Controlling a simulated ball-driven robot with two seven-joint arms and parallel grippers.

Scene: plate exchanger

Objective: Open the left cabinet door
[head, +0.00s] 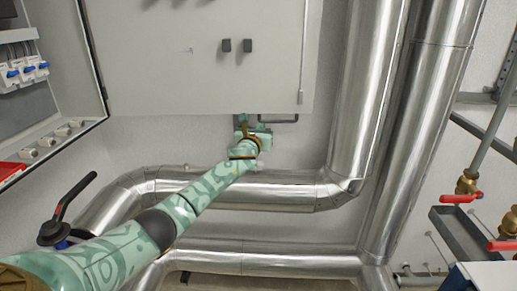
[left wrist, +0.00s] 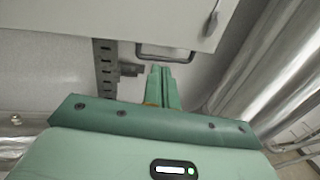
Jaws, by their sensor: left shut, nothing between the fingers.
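A large light grey cabinet panel (head: 200,80) fills the upper middle of the head view. To its left an open cabinet section (head: 45,95) shows its inside. I cannot tell for sure which panel is the left door. A dark bar handle (head: 284,119) shows at the panel's lower edge, and also in the left wrist view (left wrist: 168,57). My left gripper (head: 253,130) is just below that edge, left of the handle in the head view. In the left wrist view its green fingers (left wrist: 160,73) are together and empty, close under the handle; contact is unclear. My right gripper is not visible.
Shiny metal pipes (head: 375,90) run down the right and across below my left arm. A black-handled valve (head: 65,215) is at lower left. Red-handled valves (head: 461,198) and a grey tray (head: 468,235) are at right. A perforated bracket (left wrist: 104,65) hangs beside my fingers.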

